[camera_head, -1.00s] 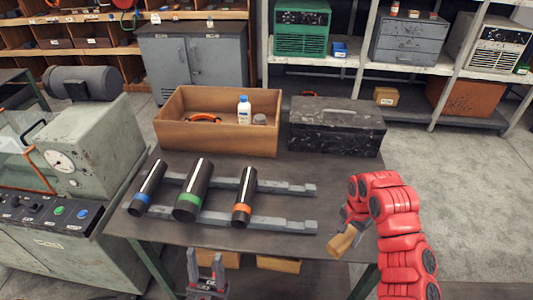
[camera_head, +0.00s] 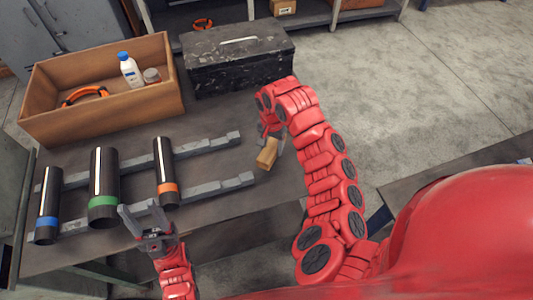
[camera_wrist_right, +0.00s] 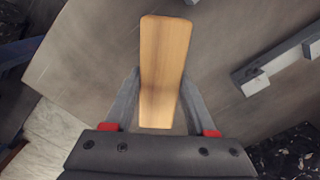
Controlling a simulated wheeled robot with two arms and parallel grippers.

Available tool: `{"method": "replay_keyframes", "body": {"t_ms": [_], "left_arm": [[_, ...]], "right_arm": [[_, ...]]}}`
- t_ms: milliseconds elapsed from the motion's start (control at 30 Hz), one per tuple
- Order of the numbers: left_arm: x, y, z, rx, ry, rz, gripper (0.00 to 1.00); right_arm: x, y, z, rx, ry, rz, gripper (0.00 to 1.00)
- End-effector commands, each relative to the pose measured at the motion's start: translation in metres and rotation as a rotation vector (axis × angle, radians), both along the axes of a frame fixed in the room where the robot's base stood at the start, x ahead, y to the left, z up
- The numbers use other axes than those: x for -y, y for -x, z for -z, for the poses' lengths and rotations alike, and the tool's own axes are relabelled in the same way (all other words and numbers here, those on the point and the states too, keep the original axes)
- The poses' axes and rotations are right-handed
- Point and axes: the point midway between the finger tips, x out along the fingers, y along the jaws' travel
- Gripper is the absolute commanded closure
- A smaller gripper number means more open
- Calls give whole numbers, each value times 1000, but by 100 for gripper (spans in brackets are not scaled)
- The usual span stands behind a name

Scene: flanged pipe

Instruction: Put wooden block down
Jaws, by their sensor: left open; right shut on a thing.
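The wooden block (camera_head: 266,154) is a small light-brown piece at the right end of the dark table, in the head view. My right gripper (camera_head: 272,146) is shut on it; in the right wrist view the block (camera_wrist_right: 163,65) stands out between the two fingers (camera_wrist_right: 158,100). Table surface shows behind the block there, and I cannot tell whether the block touches it. My left gripper (camera_head: 144,222) is open and empty at the table's front edge, near the pipes.
Three dark pipes with blue (camera_head: 47,205), green (camera_head: 103,187) and orange (camera_head: 166,172) bands lie across two grey rails (camera_head: 208,193). A wooden crate (camera_head: 60,119) and a black toolbox (camera_head: 238,66) stand behind. Bare table lies between the toolbox and rails.

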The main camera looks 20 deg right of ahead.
Motion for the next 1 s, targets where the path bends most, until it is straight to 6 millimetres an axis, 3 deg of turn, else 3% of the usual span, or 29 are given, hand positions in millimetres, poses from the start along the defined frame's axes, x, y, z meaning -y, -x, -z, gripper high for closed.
{"method": "replay_keyframes", "body": {"t_ms": [400, 767, 800, 967, 1000], "left_arm": [[0, 0, -22, 0, 0, 0, 50], [0, 0, -20, 1, 0, 0, 50], [0, 0, -19, 0, 0, 0, 50], [0, 0, -20, 0, 0, 0, 50], [0, 0, -20, 0, 0, 0, 50]], "right_arm": [[-1, 1, 47, -1, 0, 0, 100], [0, 0, 54, 3, -2, -1, 100], [-1, 0, 55, 3, -2, -1, 42], [-1, 0, 55, 2, -1, -1, 14], [-1, 0, 55, 2, -1, -1, 14]]}}
